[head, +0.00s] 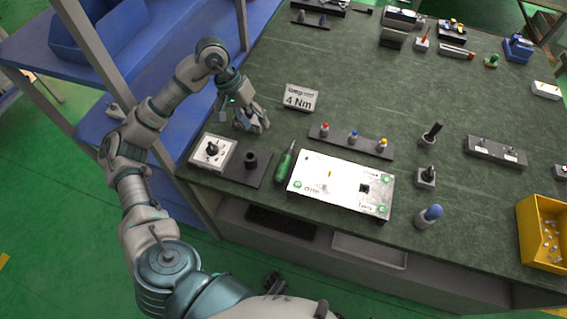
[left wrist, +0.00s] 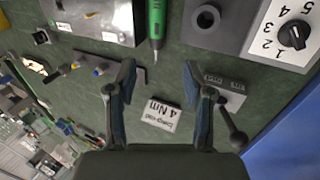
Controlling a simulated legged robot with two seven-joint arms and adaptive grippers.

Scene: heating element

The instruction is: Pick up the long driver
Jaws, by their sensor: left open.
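My left gripper (head: 253,126) is open and empty above the left part of the bench. A dark rod with a ball-shaped end (left wrist: 232,132) stands by a grey labelled block (left wrist: 226,88), beside the right finger in that view. I cannot tell for sure whether this is the long driver; the gripper hides that spot in the head view. A white sign reading 4 Nm (head: 300,97) lies close by. A green-handled screwdriver (head: 285,164) lies nearer the bench front. My right gripper is not in view.
A white panel (head: 340,182) and a dial box with a dark plate (head: 213,151) stand near the front edge. A yellow bin (head: 541,245) stands at right. The bench centre is mostly clear.

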